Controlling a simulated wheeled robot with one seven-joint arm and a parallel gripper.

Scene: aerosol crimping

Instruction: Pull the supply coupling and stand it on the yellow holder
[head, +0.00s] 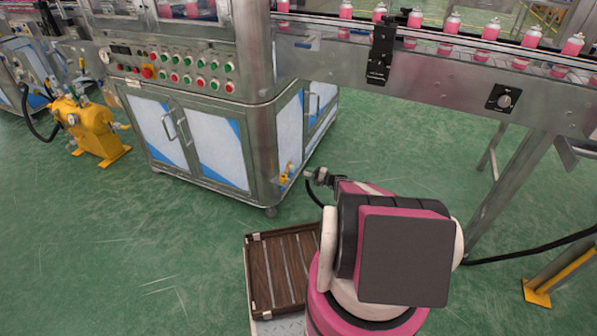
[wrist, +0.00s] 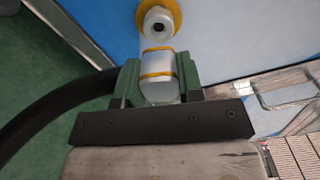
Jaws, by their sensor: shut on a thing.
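My gripper (wrist: 158,82) is shut on the supply coupling (wrist: 157,62), a pale grey cylinder with yellow bands between the green fingers. In the head view the coupling (head: 311,174) shows small and grey at my arm's end, with a gap between it and the yellow supply fitting (head: 285,174) on the cabinet corner. In the wrist view the fitting (wrist: 160,12) is a yellow disc with a pale stub and dark hole, just beyond the coupling. A yellow stand (head: 537,292) at the right edge, partly cut off, may be the holder; its top is out of view.
A black hose (wrist: 35,110) runs by my gripper; hose also crosses the floor at right (head: 530,249). The steel cabinet (head: 215,150) stands close ahead. A conveyor (head: 440,75) with pink cans is above right. A brown slatted crate (head: 283,265) sits left of my arm.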

